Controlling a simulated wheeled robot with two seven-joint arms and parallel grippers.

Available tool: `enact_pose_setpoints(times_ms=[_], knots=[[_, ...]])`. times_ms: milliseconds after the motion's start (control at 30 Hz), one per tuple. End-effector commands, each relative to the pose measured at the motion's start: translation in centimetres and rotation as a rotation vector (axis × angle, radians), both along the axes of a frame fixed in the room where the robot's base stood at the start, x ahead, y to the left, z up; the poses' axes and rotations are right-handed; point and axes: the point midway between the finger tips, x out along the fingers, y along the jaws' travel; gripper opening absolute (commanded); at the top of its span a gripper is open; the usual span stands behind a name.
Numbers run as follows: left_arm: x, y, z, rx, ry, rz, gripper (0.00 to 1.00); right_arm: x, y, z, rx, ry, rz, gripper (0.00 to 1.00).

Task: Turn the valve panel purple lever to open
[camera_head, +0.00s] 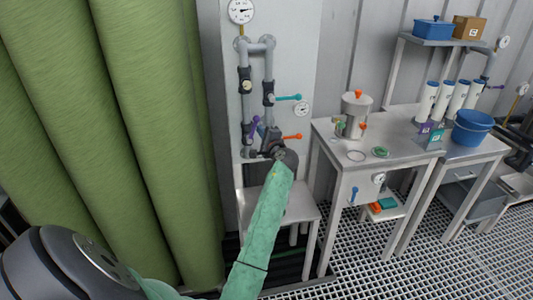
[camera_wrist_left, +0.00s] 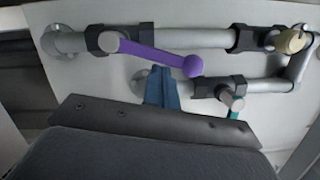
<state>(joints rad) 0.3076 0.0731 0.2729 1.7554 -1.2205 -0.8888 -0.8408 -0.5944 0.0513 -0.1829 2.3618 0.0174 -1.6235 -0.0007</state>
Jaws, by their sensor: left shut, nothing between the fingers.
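The purple lever (camera_head: 253,128) is on the left pipe of the valve panel (camera_head: 230,80), partly hidden in the head view. In the left wrist view the purple lever (camera_wrist_left: 160,54) runs from its hub on the pipe to a round knob, slanted a little from the pipe line. My left gripper (camera_head: 275,153) is in front of the lower panel. Its blue fingers (camera_wrist_left: 161,88) are shut and empty, with the tips close to the lever's side near the knob. I cannot tell whether they touch it. My right gripper is in neither view.
A teal lever (camera_head: 288,97) and an orange lever (camera_head: 291,137) stick out on the panel's right pipe. Gauges (camera_head: 241,11) sit on the panel. A steel table (camera_head: 335,140) with a metal pot (camera_head: 355,112) stands to the right. Big green cylinders (camera_head: 120,110) fill the left.

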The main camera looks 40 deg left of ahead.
Motion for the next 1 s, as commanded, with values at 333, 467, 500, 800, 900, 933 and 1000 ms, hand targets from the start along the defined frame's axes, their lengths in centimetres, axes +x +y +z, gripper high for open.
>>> enact_pose_setpoints(times_ms=[333, 467, 500, 800, 900, 933, 1000], knots=[[-0.9, 0.8, 0.7, -0.131, -0.155, 0.001, 0.00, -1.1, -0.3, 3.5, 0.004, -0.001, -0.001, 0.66], [-1.1, 1.0, 0.8, -0.157, -0.183, 0.001, 0.00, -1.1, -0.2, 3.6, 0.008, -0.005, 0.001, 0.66], [-1.1, 1.0, 0.9, -0.162, -0.190, 0.001, 0.00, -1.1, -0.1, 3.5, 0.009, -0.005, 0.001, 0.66], [-1.2, 1.1, 0.9, -0.176, -0.205, 0.001, 0.00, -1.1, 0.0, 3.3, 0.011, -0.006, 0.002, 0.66], [-1.2, 1.1, 0.9, -0.176, -0.205, 0.001, 0.00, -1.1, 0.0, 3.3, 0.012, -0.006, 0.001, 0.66], [-1.2, 1.1, 0.9, -0.176, -0.205, 0.001, 0.00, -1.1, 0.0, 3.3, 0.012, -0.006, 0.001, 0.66], [-1.2, 1.1, 0.9, -0.176, -0.205, 0.000, 0.00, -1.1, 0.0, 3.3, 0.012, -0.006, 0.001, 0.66]])
